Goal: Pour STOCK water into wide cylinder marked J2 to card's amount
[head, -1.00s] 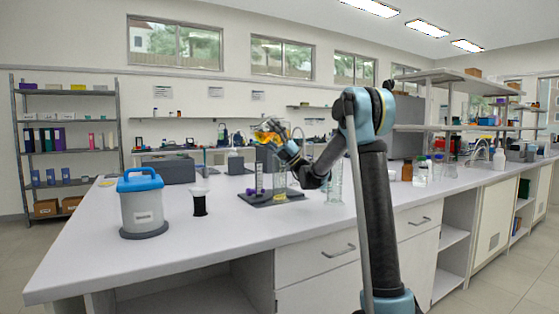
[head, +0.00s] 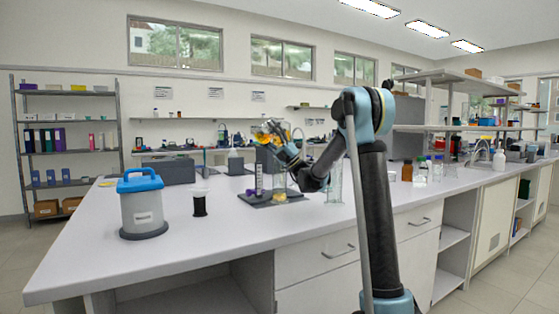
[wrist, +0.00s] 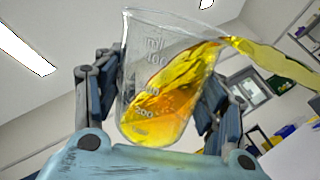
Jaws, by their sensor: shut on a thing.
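My gripper (head: 284,143) is shut on a clear glass beaker (wrist: 165,85) of amber liquid, above the dark mat (head: 245,198). The beaker (head: 270,128) is tilted. In the wrist view, a yellow stream (wrist: 270,60) leaves its lip at upper right; where it lands is outside that view. Under the beaker, a clear wide cylinder (head: 280,179) stands on the mat with yellow liquid near its base. A narrower cylinder with purple (head: 259,178) stands left of it. Another clear tall vessel (head: 334,182) stands to the right. I cannot read a J2 mark, a STOCK label or the card.
A white canister with a blue lid (head: 143,203) stands on the bench at left, with a small black container (head: 200,203) beside it. Brown and clear bottles (head: 421,170) stand on the right. The bench's front left is clear.

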